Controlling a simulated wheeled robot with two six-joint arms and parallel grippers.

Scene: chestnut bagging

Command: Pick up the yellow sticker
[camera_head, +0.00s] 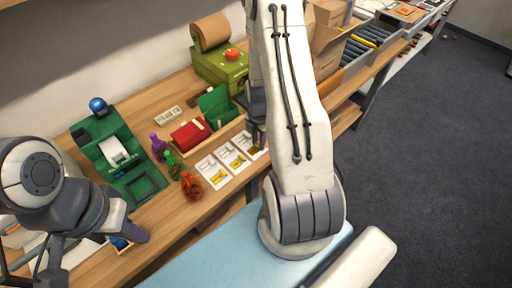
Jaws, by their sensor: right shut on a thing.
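My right gripper (259,128) is low over the far end of the row, by the right card. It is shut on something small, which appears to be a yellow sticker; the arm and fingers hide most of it. My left gripper (93,250) is at the lower left, away from the cards, with its fingers apart and nothing seen between them.
Purple, green and orange bottles (191,186) stand left of the cards. A red box (190,134) and a green box (215,106) are behind them. A green device (118,150) stands further left, and a green dispenser with a brown roll (211,33) at the back.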

